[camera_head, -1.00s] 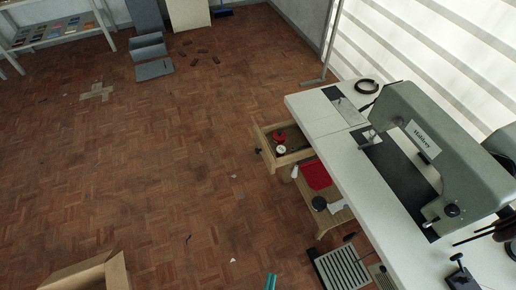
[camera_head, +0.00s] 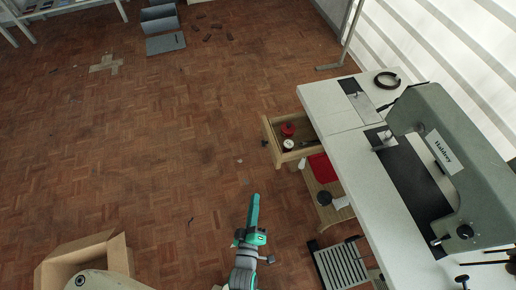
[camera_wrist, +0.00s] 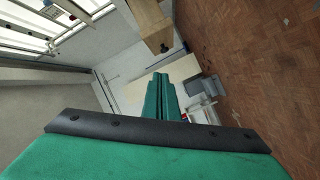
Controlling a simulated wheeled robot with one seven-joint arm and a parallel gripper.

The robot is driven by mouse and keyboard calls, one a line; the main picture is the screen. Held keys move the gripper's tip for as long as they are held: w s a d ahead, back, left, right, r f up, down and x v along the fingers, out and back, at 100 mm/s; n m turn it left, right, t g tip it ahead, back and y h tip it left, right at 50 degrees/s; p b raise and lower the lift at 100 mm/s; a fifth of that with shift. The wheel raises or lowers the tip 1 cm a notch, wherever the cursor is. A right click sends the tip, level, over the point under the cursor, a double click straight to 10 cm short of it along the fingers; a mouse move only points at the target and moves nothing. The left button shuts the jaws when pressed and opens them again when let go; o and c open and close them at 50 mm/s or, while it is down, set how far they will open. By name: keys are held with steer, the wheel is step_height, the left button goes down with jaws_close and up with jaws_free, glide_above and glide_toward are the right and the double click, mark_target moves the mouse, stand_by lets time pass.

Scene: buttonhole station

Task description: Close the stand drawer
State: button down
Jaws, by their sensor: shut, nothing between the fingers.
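The stand drawer (camera_head: 270,138) is a light wooden drawer that stands pulled out from under the left side of the white sewing table. A red item (camera_head: 288,130) and a white round item (camera_head: 288,144) lie in it. A dark knob (camera_head: 265,143) sits on its front. My gripper (camera_head: 254,200) is green and shut, with nothing in it. It is in front of the drawer and lower in the picture, apart from it. In the wrist view my gripper (camera_wrist: 161,90) points toward a wooden part with a dark knob, likely the drawer front (camera_wrist: 150,22).
A shelf below the drawer holds a red cloth (camera_head: 322,168) and a dark round item (camera_head: 324,198). A grey sewing machine (camera_head: 440,150) stands on the white table (camera_head: 345,150). A foot pedal (camera_head: 340,266) lies on the floor. An open cardboard box (camera_head: 118,250) is at the lower left. The parquet floor left of the drawer is clear.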

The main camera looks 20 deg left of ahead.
steer(key=w+a+f+n+y, duration=0.1)
steer(key=w+a+n, duration=0.2)
steer(key=w, duration=0.8)
steer(key=w+a+f+n+y, duration=0.1)
steer(key=w+a+f+n, duration=0.1)
steer(key=w, duration=0.9)
steer(key=shift+w+a+n, duration=0.4)
steer(key=shift+a+n, duration=0.25)
steer(key=shift+n, duration=0.75)
